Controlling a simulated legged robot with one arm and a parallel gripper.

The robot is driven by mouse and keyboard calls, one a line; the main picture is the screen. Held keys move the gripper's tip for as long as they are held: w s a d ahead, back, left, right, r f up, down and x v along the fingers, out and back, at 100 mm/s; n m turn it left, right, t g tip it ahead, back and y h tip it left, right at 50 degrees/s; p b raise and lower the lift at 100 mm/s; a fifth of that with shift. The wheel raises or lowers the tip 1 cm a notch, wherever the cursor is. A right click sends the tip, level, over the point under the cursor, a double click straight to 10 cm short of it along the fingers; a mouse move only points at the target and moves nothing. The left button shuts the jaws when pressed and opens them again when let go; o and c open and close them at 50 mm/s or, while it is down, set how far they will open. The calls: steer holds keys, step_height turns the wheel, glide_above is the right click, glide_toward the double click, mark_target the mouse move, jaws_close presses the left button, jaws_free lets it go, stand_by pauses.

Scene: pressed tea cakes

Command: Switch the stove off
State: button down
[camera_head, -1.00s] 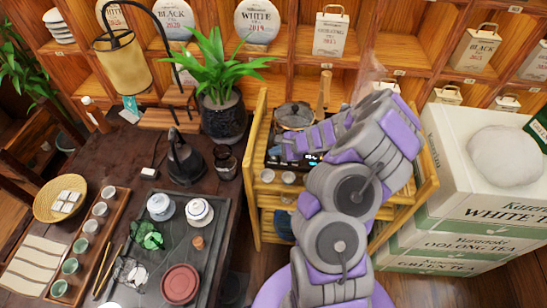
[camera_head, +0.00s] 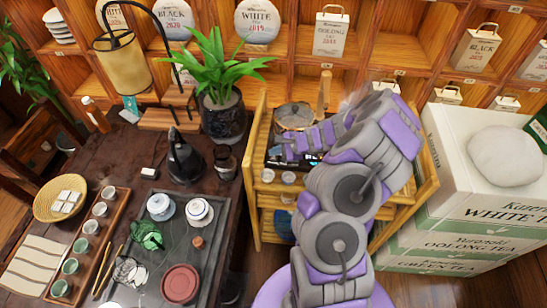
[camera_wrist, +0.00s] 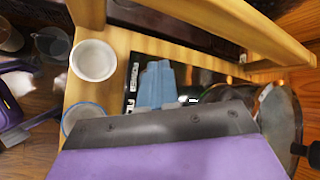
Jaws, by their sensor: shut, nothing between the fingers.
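The stove (camera_head: 276,157) is a dark slab on top of a wooden cart, with small lit marks on its front panel. A metal pot (camera_head: 296,114) with a lid and a wooden handle sits on it. My gripper (camera_head: 287,147) is shut and empty, low over the front of the stove beside the pot. In the wrist view the blue-grey fingertips (camera_wrist: 157,86) are over the dark panel, and a small lit mark (camera_wrist: 194,100) shows near them. Whether they touch the panel I cannot tell. My gripper's body hides much of the panel.
Two small cups (camera_head: 268,175) (camera_head: 288,177) stand on the cart's front edge, close to my gripper. The cart's raised wooden rails (camera_head: 256,120) flank the stove. A potted plant (camera_head: 222,115) and a tea table stand left, large tea boxes (camera_head: 480,185) right.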

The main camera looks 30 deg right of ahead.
mark_target(276, 159)
steer(key=shift+f, duration=0.35)
steer(key=shift+a+f+b, duration=0.1)
steer(key=shift+f+b, duration=0.15)
steer(key=shift+b, duration=0.1)
stand_by(0.6)
steer(key=shift+r, duration=0.15)
stand_by(0.3)
steer(key=shift+r+p, duration=0.55)
steer(key=shift+p, duration=0.05)
steer(key=shift+r, duration=0.1)
step_height(276, 159, up, 5)
steer(key=p, duration=0.4)
stand_by(0.8)
